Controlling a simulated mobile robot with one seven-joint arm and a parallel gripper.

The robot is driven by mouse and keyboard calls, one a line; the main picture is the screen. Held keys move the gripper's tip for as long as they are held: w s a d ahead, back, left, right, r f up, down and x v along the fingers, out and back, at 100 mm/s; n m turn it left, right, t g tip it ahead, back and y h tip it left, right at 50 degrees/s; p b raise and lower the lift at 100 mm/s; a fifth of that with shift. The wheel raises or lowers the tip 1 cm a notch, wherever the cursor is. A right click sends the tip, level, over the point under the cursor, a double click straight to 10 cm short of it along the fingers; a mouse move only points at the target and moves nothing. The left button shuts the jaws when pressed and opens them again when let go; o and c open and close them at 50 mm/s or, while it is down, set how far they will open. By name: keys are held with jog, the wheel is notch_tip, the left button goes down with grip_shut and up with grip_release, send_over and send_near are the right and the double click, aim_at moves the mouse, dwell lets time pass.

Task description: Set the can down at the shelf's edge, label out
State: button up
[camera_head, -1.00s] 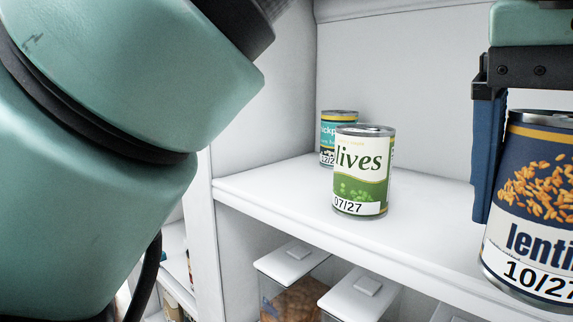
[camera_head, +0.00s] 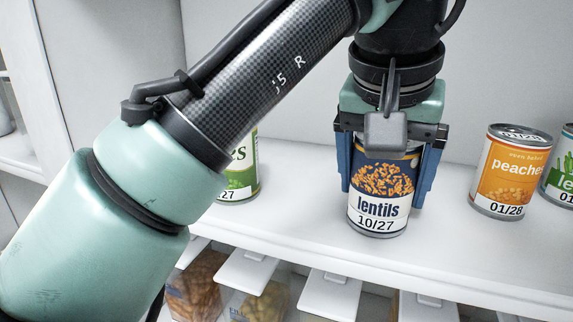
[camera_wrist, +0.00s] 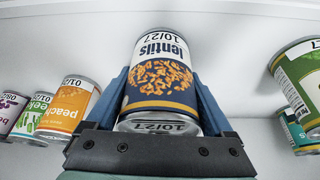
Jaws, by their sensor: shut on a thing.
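The lentils can (camera_head: 379,190) is dark blue with orange grains and a white band dated 10/27. It is upright in the head view, near the shelf's front edge, its label facing the camera. My gripper (camera_head: 388,180) is shut on it from above, one blue finger on each side. Whether its base touches the shelf (camera_head: 300,236) I cannot tell for sure. In the wrist view the can (camera_wrist: 158,75) shows upside down between the fingers of my gripper (camera_wrist: 163,95), its lid also marked 10/27.
The olives can (camera_head: 240,178) stands left, partly hidden by my arm; a teal can (camera_wrist: 291,128) is near it in the wrist view. The peaches can (camera_head: 505,172) and a green can (camera_head: 562,170) stand right. Lidded containers (camera_head: 250,268) sit below. Bare shelf lies on both sides of the lentils can.

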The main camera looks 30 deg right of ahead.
jog(key=o, duration=1.5)
jog(key=shift+f, duration=0.1)
